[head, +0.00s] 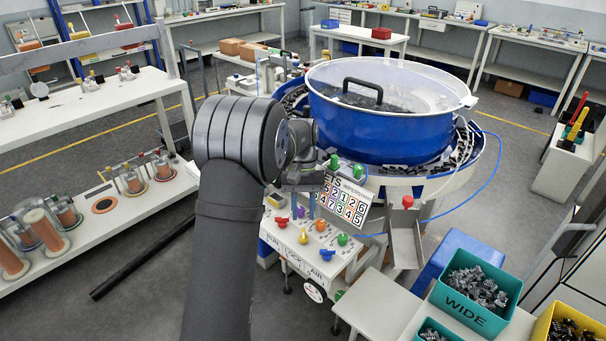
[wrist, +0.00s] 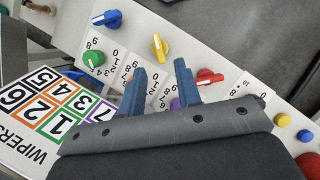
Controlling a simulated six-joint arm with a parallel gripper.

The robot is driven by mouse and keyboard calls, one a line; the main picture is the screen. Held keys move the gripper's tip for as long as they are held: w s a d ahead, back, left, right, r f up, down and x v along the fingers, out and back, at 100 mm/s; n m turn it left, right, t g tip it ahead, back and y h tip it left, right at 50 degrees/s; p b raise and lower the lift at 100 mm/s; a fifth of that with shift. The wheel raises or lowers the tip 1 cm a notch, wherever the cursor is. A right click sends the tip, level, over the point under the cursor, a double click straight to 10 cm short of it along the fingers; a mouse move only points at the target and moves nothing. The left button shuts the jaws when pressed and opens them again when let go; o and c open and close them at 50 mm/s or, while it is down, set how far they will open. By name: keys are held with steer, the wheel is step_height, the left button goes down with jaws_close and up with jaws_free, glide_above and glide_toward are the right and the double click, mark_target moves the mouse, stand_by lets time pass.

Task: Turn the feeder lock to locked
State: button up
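The feeder lock appears to be the yellow lever knob (head: 303,237) above the printed word LOCK on the white control panel. In the wrist view the yellow knob (wrist: 159,47) sits just beyond the fingertips, its handle pointing mostly along the picture's vertical with a slight tilt. A red knob (wrist: 207,77) and a blue knob (wrist: 107,18) flank it. My gripper (wrist: 160,66) is open, with two blue fingers apart and nothing between them at the tips. In the head view my gripper (head: 304,207) hangs over the panel's back part. Lock position marks are not readable.
A green dial (wrist: 93,59) and a purple dial (wrist: 175,103) lie near the fingers; an orange dial is partly covered. The WIPERS number card (wrist: 45,115) stands beside the panel. The blue feeder bowl (head: 380,130) rises behind, and a teal WIDE bin (head: 476,318) stands right.

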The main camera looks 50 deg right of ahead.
mark_target(303, 230)
steer(key=v, duration=1.3)
steer(key=x, duration=1.7)
steer(key=shift+s+f, duration=0.1)
steer(key=shift+f, duration=0.05)
